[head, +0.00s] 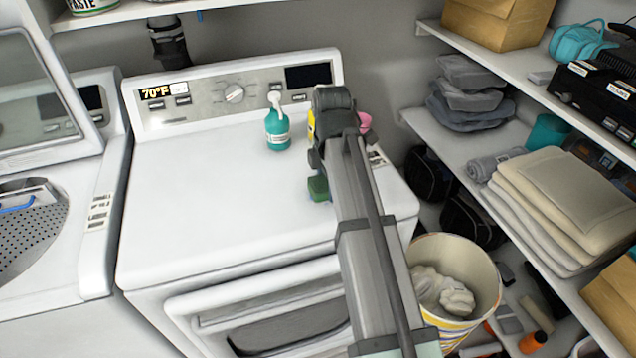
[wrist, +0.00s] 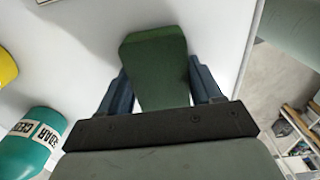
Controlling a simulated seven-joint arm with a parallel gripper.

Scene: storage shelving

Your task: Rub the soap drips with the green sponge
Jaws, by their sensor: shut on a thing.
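The green sponge (head: 318,189) is at the white dryer top (head: 220,190), right of its middle. My gripper (head: 317,178) comes in over the right side and is shut on the sponge. In the wrist view the sponge (wrist: 153,62) sits between the two blue-grey fingers of my gripper (wrist: 158,78) and sticks out past them over the white surface. I cannot tell whether it touches that surface. I cannot make out any soap drips in either view; my arm hides part of the top.
A teal pump bottle (head: 278,130) stands left of my gripper, near the control panel (head: 235,92). A pink item (head: 364,121) and a partly hidden yellow one (head: 311,122) are behind my arm. A laundry bin (head: 455,275) stands right. The dryer's left top is clear.

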